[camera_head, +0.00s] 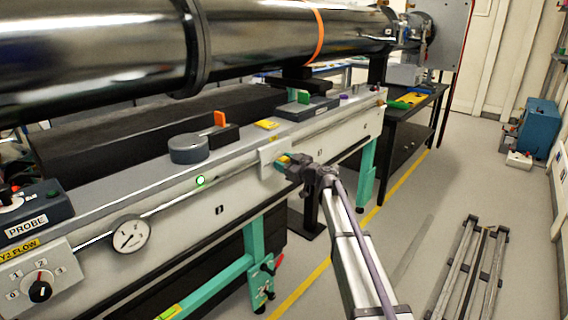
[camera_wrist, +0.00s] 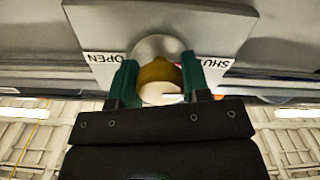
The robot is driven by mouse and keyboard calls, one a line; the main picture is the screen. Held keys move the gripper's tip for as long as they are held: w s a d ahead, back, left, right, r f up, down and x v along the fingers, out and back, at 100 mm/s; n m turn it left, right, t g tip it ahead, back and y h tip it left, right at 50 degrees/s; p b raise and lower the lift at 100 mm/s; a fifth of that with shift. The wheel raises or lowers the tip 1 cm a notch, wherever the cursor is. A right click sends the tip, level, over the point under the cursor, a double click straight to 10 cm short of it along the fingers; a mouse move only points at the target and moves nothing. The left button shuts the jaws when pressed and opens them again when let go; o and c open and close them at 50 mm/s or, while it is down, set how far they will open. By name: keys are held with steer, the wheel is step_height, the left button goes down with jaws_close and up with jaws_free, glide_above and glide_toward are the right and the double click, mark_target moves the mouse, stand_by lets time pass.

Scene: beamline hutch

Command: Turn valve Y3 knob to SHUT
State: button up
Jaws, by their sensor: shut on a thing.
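The valve plate (camera_wrist: 88,22) fills the top of the wrist view and appears upside down, with OPEN (camera_wrist: 105,58) at left and SHUT (camera_wrist: 218,63) at right. A round yellow knob (camera_wrist: 158,72) with a pale end stands between these labels. My gripper (camera_wrist: 158,84) has its two green fingers on either side of the knob, shut on it. In the head view my gripper (camera_head: 285,162) reaches the pale plate (camera_head: 266,165) on the bench front and hides most of the knob. I cannot tell which label the knob points to.
A pressure gauge (camera_head: 131,235), a Y2 FLOW dial (camera_head: 40,290) and a PROBE box (camera_head: 33,213) are at the left. A green lamp (camera_head: 200,181) is on the bench front. A large metal pipe (camera_head: 270,40) runs above. Floor at the right is mostly open.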

stand_by(0.3)
steer(key=o, duration=0.9)
steer(key=shift+o, duration=0.2)
steer(key=shift+s+d, duration=0.1)
steer(key=v, duration=1)
steer(key=shift+s+d, duration=0.15)
steer(key=shift+d, duration=0.1)
